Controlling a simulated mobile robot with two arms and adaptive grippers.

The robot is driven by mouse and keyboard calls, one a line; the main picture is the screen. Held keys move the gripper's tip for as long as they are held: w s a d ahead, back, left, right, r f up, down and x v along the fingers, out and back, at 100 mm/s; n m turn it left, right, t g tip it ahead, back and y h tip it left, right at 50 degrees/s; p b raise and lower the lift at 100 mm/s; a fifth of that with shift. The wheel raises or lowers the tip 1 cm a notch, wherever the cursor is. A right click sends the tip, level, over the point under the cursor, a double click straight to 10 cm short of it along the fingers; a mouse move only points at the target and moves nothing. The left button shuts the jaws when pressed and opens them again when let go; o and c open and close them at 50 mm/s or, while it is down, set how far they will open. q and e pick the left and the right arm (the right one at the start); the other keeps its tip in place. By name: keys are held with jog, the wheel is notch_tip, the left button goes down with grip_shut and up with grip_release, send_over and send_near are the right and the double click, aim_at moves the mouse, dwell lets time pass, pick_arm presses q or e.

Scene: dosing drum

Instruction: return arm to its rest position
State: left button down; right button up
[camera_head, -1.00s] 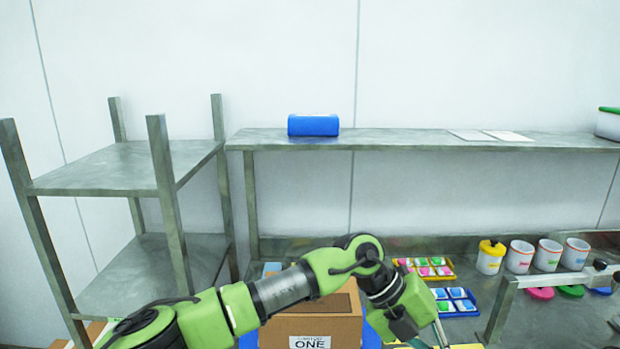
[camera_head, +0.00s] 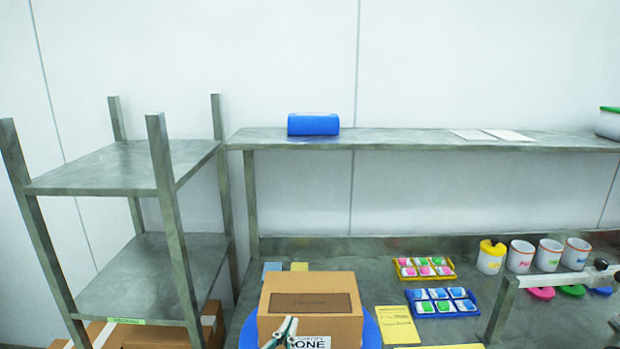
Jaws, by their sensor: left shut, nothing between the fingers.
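My left gripper (camera_head: 288,325) shows only as fingertips at the bottom edge, in front of the cardboard box. It is shut and holds nothing. The rest of my left arm is out of view below. My right gripper is not in view.
The cardboard box (camera_head: 346,298) stands on a blue round base (camera_head: 371,332) on the metal bench. A yellow sheet (camera_head: 398,325), a blue tray (camera_head: 413,312) and a yellow tray (camera_head: 456,274) lie to its right. White pots (camera_head: 520,257) stand farther right. A metal rack (camera_head: 100,172) stands left.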

pick_arm(q)
jog(key=s+a+f+n+g+y, duration=0.2)
jog(key=s+a+f+g, duration=0.2)
jog(key=s+a+f, duration=0.45)
jog(key=s+a+f+g, duration=0.3)
jog(key=s+f, duration=0.1)
jog(key=s, duration=0.3)
jog(key=s+a+f+g+y, duration=0.1)
jog(key=s+a+f+g, duration=0.2)
jog(key=s, duration=0.5)
jog(key=s+a+f+g, duration=0.2)
jog(key=s+f, duration=0.3)
jog(key=s, duration=0.2)
notch_tip(320, 180, down, 28)
jog(key=s+g, duration=0.2)
jog(key=s, duration=0.1)
jog(key=s+a+f+g, duration=0.1)
jog(key=s+a+f, duration=0.1)
jog(key=s+f, duration=1.3)
jog(key=shift+s+a, duration=0.35)
jog(key=shift+s, duration=0.35)
